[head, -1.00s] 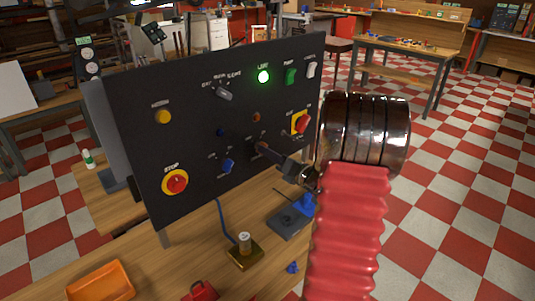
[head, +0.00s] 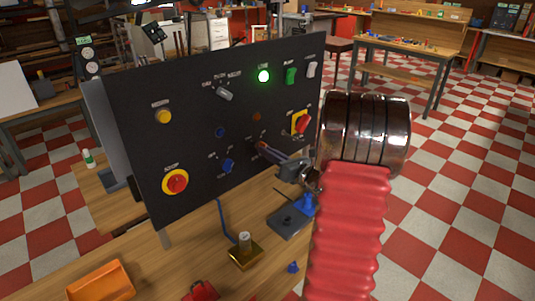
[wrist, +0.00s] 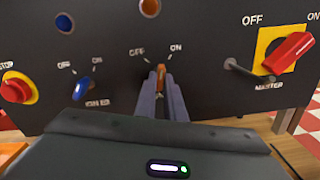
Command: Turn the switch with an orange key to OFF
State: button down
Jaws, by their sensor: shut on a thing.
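The switch with the orange key (wrist: 160,73) is on the dark panel, under an OFF label at left and an ON label at right. In the wrist view the key looks about upright; its base is partly hidden between the fingers. My gripper (wrist: 160,90) is shut on the key, one finger on each side. In the head view my gripper (head: 264,148) reaches the lower middle of the panel from the right, and the key is mostly hidden.
A blue-knobbed switch (wrist: 82,90) is left of my fingers. The red MASTER handle (wrist: 288,53) on a yellow plate is to the right. A red STOP button (head: 175,181) is at lower left. A green lamp (head: 264,76) glows above.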

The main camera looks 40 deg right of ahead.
jog(key=n, duration=1.1)
jog(key=shift+d+f, duration=0.1)
dwell(0.5)
jog(key=c, duration=1.8)
grip_release()
jog(key=shift+c, duration=0.2)
jog(key=s, duration=1.3)
jog(key=shift+s+d, duration=0.2)
jog(key=shift+s, duration=0.2)
